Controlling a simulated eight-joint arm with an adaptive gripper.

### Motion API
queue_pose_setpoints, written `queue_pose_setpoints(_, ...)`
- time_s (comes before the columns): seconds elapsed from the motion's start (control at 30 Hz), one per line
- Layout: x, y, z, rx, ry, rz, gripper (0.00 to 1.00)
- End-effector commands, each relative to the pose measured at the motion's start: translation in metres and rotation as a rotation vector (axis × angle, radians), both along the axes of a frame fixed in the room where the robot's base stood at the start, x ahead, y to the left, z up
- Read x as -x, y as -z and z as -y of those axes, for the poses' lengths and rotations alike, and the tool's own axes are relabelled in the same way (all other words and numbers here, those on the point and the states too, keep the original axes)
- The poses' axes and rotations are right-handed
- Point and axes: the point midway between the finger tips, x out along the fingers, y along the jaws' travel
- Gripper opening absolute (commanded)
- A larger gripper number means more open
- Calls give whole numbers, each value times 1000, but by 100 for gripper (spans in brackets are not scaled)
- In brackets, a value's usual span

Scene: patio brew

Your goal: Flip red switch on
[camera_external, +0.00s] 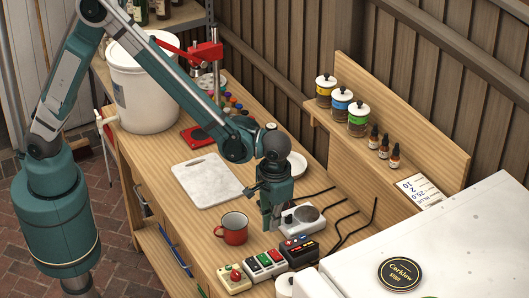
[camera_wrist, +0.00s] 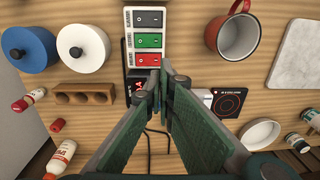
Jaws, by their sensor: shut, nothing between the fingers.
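The switch box (camera_external: 264,264) is a pale strip with a black, a green and a red rocker. In the wrist view, the red switch (camera_wrist: 147,59) is the lowest of the three, nearest a dark device; it also shows in the external view (camera_external: 277,256). Whether it is on or off is too small to tell. My gripper (camera_external: 269,227) points down above the bench, behind the box and beside the red mug. In the wrist view its closed fingertips (camera_wrist: 164,84) appear just below and right of the red switch, with nothing between them. The fingers hide part of the dark device.
A red mug (camera_external: 232,229) stands close to the box. A dark device (camera_external: 298,251) adjoins it, and a box with a red button (camera_external: 234,279) is on its other side. A scale (camera_external: 303,219) and cables lie behind. A white board (camera_external: 207,179) lies further off.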

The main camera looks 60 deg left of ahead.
Motion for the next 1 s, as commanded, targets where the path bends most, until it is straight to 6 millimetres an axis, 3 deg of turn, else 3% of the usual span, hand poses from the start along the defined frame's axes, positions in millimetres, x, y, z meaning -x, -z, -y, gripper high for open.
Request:
queue_pose_setpoints(0.43,0,-48,-6,0,0,0,0)
queue_pose_setpoints(1.0,0,-54,-7,0,0,0,0)
